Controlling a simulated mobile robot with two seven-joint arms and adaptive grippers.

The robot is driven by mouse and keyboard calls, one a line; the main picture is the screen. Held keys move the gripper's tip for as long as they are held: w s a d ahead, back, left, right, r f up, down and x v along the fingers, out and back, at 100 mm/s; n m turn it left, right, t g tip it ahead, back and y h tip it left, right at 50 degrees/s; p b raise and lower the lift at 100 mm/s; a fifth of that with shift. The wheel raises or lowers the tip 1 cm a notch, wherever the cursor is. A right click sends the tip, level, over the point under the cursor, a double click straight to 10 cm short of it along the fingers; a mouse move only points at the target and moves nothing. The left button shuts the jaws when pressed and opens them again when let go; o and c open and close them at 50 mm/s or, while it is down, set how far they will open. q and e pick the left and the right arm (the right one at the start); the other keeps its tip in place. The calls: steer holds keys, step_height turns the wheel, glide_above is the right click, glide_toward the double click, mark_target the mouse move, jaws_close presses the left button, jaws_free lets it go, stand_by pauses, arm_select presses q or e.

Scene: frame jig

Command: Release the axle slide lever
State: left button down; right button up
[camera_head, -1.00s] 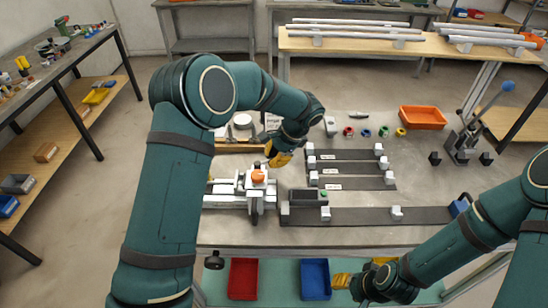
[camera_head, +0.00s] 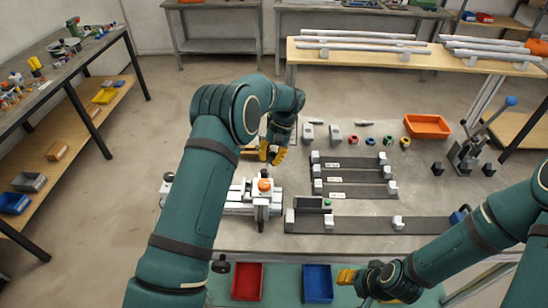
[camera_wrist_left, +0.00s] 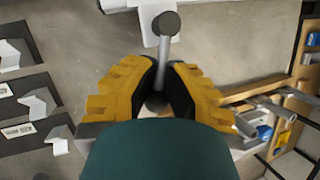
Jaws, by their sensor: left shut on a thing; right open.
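The lever (camera_wrist_left: 163,55) shows in the left wrist view as a grey rod. Its thick dark round end (camera_wrist_left: 166,23) meets a white part of the jig, and its dark knob (camera_wrist_left: 156,102) lies between my left fingers. My left gripper (camera_wrist_left: 160,90) is shut on that knob; it also shows in the head view (camera_head: 273,153), behind the white jig. The jig (camera_head: 235,205) carries an orange knob (camera_head: 265,185); my left arm hides part of it. The lever cannot be made out in the head view. My right gripper (camera_head: 346,277) is open and empty near the bench front.
Dark strips with white blocks (camera_head: 352,174) lie right of the jig. Several coloured rings, an orange bin (camera_head: 427,126) and a lever press (camera_head: 468,150) stand beyond. A red bin (camera_head: 248,282) and a blue bin (camera_head: 317,283) sit below the front edge.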

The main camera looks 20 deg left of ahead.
arm_select(q)
steer(key=shift+a+r+n+g+h+p, duration=0.1)
steer(key=shift+a+n+h, duration=0.2)
steer(key=shift+n, duration=0.35)
steer(key=shift+a+f+n+g+h+p, duration=0.15)
steer(key=shift+a+n+h, duration=0.15)
steer(key=shift+n, duration=0.3)
steer(key=shift+a+r+n+g+h+p, duration=0.1)
steer(key=shift+a+r+n+h, duration=0.15)
steer(key=shift+n, duration=0.4)
steer(key=shift+a+f, duration=0.1)
steer(key=c, duration=1)
jaws_free()
steer(key=shift+f, duration=0.1)
steer(key=shift+c, duration=0.2)
steer(key=v, duration=0.7)
steer(key=shift+r, duration=0.3)
steer(key=shift+f, duration=0.1)
